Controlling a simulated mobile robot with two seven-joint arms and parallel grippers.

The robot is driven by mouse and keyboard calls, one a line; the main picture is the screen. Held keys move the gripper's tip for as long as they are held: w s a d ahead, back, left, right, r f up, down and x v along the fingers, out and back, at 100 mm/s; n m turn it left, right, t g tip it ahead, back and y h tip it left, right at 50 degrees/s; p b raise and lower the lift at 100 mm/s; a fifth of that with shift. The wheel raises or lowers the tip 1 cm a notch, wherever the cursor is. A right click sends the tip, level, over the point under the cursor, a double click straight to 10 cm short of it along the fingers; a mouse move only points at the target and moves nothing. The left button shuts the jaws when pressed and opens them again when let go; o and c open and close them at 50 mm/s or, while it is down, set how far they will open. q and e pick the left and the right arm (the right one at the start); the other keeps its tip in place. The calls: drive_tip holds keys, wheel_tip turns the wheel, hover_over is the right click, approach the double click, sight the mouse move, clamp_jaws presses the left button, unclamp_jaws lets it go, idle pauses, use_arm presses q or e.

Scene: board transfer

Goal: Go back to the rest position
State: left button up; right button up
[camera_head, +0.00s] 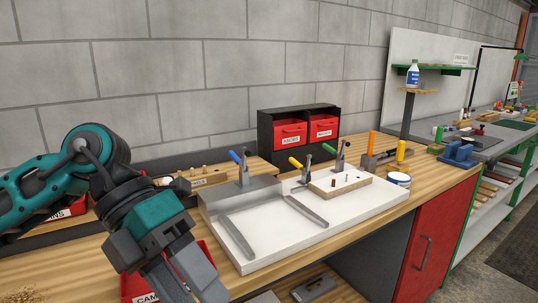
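My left gripper (186,283) hangs in the lower left, fingers pointing down, in front of the workbench and left of the white fixture. Its two fingers lie close together, and I cannot tell whether there is a gap between them. No held object shows at it. A light wooden board (352,190) with small dark pegs lies on the right part of the white fixture plate (275,254), near toggle clamps with yellow and green handles. Another clamp with a blue handle (236,158) stands on the grey block at left. My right gripper is not in view.
Red bins (290,134) sit in a black rack at the back wall. A white tin (398,180), orange- and yellow-handled tools and a blue vise (459,155) stand right of the fixture. A red bin (137,288) is partly hidden behind my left gripper.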

use_arm(q)
drive_tip(key=w+d+r+n+h, duration=0.1)
drive_tip(key=d+r+n+h, duration=0.35)
drive_tip(key=d+h, duration=0.6)
drive_tip(key=w+a+f+n+t+y, duration=0.5)
drive_tip(key=f+n+t, duration=0.5)
drive_tip(key=n, duration=0.4)
drive_tip(key=w+a+f+n+t+y, duration=0.3)
drive_tip(key=w+a+f+n+t, duration=0.35)
drive_tip(key=n+t, duration=0.65)
drive_tip(key=s+a+f+n+g+y, duration=0.3)
drive_tip(key=s+f, duration=0.4)
drive_tip(key=f, duration=0.5)
drive_tip(key=s+a+f+n+g+y, duration=0.4)
drive_tip(key=s+f, duration=0.4)
drive_tip(key=f, duration=0.4)
drive_tip(key=shift+a+g+y+p, duration=0.3)
drive_tip(key=shift+a+y+p, duration=0.15)
drive_tip(key=shift+a+y, duration=0.15)
